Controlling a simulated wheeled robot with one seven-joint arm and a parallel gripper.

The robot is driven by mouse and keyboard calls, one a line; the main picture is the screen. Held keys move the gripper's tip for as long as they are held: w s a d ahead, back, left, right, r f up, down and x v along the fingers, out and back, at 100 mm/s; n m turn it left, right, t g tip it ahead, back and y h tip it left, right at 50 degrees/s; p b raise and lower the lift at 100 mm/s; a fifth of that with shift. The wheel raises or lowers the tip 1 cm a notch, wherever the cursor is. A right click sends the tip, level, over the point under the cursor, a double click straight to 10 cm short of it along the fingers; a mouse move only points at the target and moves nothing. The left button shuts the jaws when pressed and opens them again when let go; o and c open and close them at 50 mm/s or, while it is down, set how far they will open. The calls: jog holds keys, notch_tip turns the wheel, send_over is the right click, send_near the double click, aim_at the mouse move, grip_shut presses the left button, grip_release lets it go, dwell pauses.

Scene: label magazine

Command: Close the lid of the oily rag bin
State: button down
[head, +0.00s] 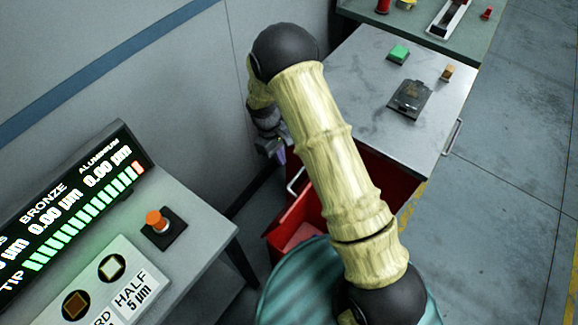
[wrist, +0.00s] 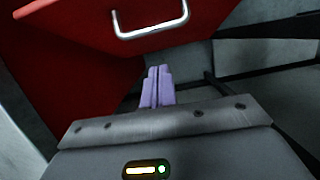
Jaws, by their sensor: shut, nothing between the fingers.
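The oily rag bin is red (head: 308,210) and stands low between the two work surfaces, partly hidden behind my arm. Its inside shows in the head view, so it looks open. A red panel (wrist: 70,38) with a pale metal handle (wrist: 152,28) fills the upper left of the wrist view; it appears to be the lid. The handle also shows in the head view (head: 294,181). My gripper (wrist: 157,72) is shut and empty, its purple fingers apart from the handle in the picture. In the head view my gripper (head: 280,154) is beside the wall, above and left of the handle.
A grey cabinet top (head: 375,85) at right holds a green block (head: 398,54), a dark plate-like device (head: 409,98) and an orange block (head: 447,73). At left, a bench (head: 195,215) carries a display (head: 75,200) and an orange button (head: 157,220). The wall is close.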

jog(key=s+d+f, duration=0.1)
jog(key=s+d+f+p, duration=0.1)
jog(key=d+f, duration=0.1)
jog(key=shift+s+f, duration=0.1)
jog(key=shift+s, duration=0.1)
jog(key=shift+w, duration=0.1)
dwell(0.4)
